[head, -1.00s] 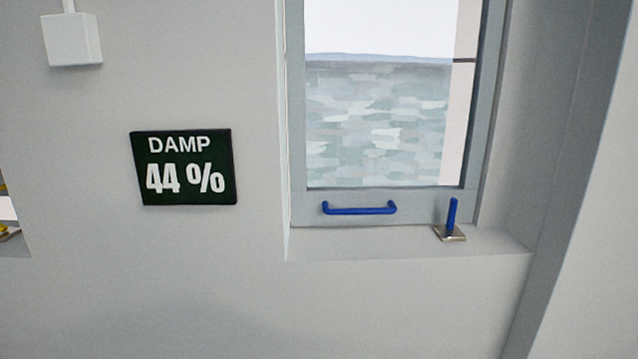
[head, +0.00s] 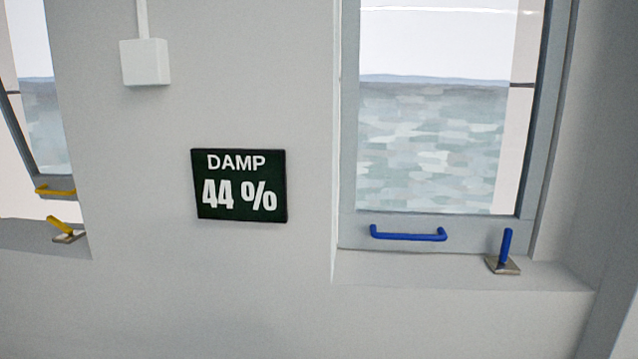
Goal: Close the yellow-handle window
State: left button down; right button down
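The yellow-handle window (head: 53,187) is at the left edge of the head view, cut off by the frame. Its grey sash is tilted relative to the wall opening, and a bright gap shows below and beside it, so it stands open. A yellow bar handle (head: 55,191) is on its bottom rail. A yellow lever (head: 59,226) on a metal plate sits on the sill below, leaning to the left. Neither of my grippers is in view.
A blue-handle window (head: 408,234) is on the right, its sash seated in the frame, with an upright blue lever (head: 506,245) on its sill. Between the windows hang a dark sign (head: 239,212) reading "DAMP 44 %" and a white box (head: 145,62) with a conduit.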

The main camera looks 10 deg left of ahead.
aim_at(61, 186)
jog(key=j+u, duration=0.1)
jog(key=u, duration=1.45)
jog(key=i+j+z, duration=0.25)
jog(key=i, duration=0.3)
jog(key=i+j+z, duration=0.3)
jog(key=i+j, duration=0.15)
